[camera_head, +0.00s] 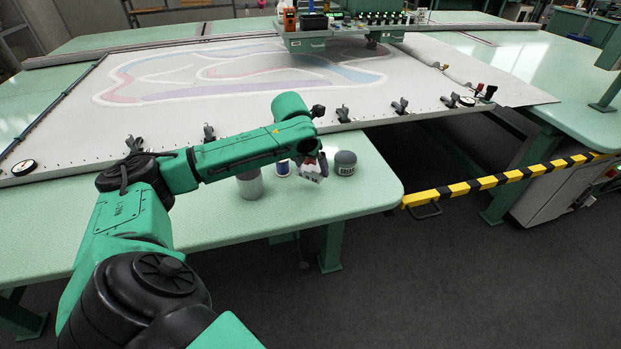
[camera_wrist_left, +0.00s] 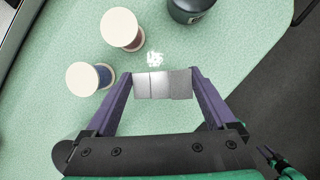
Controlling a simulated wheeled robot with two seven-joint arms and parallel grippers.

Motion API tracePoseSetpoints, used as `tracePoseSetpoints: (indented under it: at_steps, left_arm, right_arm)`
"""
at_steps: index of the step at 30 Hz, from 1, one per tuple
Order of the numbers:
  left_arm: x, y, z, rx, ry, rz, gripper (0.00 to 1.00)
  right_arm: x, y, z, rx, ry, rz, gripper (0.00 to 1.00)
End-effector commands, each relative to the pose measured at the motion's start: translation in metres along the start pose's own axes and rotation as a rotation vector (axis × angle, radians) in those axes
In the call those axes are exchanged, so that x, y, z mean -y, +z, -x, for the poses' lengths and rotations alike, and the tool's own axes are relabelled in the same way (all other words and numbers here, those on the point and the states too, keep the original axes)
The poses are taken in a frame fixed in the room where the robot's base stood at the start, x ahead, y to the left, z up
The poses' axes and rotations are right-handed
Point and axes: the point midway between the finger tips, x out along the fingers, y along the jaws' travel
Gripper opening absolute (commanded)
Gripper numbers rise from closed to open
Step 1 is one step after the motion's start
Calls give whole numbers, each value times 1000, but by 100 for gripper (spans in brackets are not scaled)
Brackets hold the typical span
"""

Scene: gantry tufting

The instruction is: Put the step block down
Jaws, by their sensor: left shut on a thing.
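The step block (camera_wrist_left: 162,85) is a small grey metal piece with flat faces side by side. In the left wrist view it sits between the two purple fingertips of my left gripper (camera_head: 312,168), which is shut on it. In the head view the gripper is over the front part of the pale green table (camera_head: 330,200), and the block is hard to make out there. I cannot tell whether the block touches the table. A small dark and green part (camera_wrist_left: 270,156) at the lower right of the wrist view may be my right gripper; its fingers are unclear.
A dark grey jar (camera_head: 345,162) stands right of the gripper. The table's right end is close by, with a yellow-black striped bar (camera_head: 480,186) beyond. Clamps line the white cloth (camera_head: 230,100) behind.

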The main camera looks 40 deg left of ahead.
Motion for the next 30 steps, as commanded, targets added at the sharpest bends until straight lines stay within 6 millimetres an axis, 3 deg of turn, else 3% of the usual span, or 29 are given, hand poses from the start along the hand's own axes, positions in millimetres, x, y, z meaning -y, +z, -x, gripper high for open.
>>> tracePoseSetpoints:
  at_steps: [6, 14, 15, 16, 25, 30]
  left_arm:
    - [0, -16, -37, -1, -1, 0, 10]
    - [0, -16, -40, 1, 0, 0, 10]
    - [0, -18, -41, -2, 0, 0, 93]
    - [0, -17, -41, -2, 0, 0, 100]
    - [0, -16, -36, 1, 0, 0, 100]
    - [-1, -15, -1, 3, 3, -2, 100]
  right_arm:
    - [0, 1, -2, 1, 1, 1, 50]
    - [-3, 1, -2, 2, 4, 2, 50]
    - [-4, 2, -1, 2, 5, 2, 50]
    - [-4, 2, -2, 2, 5, 2, 50]
    - [-6, 2, -1, 3, 8, 2, 50]
    - [-6, 2, 1, 3, 8, 2, 50]
